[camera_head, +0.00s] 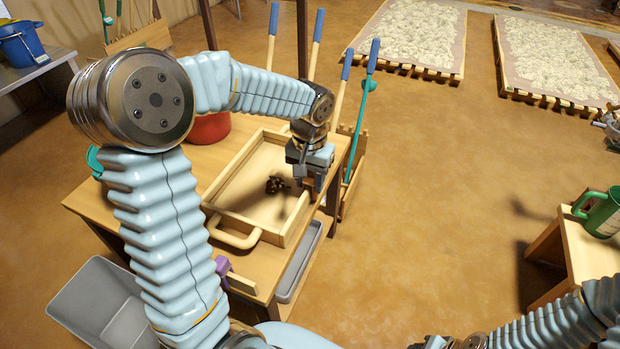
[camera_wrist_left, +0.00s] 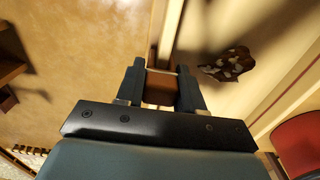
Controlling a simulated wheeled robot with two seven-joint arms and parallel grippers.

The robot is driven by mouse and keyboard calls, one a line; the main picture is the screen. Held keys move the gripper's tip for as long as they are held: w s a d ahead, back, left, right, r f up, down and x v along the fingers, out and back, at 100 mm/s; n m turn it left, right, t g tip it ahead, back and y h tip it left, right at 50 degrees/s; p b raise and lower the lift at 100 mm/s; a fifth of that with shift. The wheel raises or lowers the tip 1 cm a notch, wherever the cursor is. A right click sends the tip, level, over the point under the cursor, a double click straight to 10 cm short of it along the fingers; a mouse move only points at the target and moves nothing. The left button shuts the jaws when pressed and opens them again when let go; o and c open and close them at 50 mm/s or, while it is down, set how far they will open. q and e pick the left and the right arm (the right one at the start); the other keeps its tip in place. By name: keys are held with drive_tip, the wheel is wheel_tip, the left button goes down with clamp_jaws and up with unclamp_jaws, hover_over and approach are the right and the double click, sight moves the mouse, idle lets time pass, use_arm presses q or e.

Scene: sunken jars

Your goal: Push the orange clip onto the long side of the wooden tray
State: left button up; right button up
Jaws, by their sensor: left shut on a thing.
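The pale wooden tray (camera_head: 222,226) lies on the wooden table, with a loop handle on its near short side. My left gripper (camera_head: 314,186) points down over the tray's right long side. In the left wrist view, the gripper (camera_wrist_left: 161,72) is shut on the orange clip (camera_wrist_left: 160,90), a shaded brown-orange block between the fingers. The tray's long side wall (camera_wrist_left: 171,28) shows just beyond the fingertips. I cannot tell whether the clip touches it. The clip is hidden in the head view. My right gripper (camera_head: 438,342) shows only in part at the bottom edge.
A dark brown clump (camera_head: 275,185) lies inside the tray; it also shows in the left wrist view (camera_wrist_left: 228,65). A red pot (camera_head: 208,128) stands behind the tray. A purple clamp (camera_head: 222,270) is at the table's near edge. Long-handled tools (camera_head: 361,110) stand right of the table.

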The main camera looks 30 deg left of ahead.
use_arm(q)
drive_tip(key=shift+f, duration=0.25)
drive_tip(key=shift+s+f, duration=0.1)
drive_tip(key=shift+f, duration=0.05)
clamp_jaws()
drive_tip(key=shift+o, duration=1.9)
unclamp_jaws()
clamp_jaws()
unclamp_jaws()
drive_tip(key=o, duration=0.7)
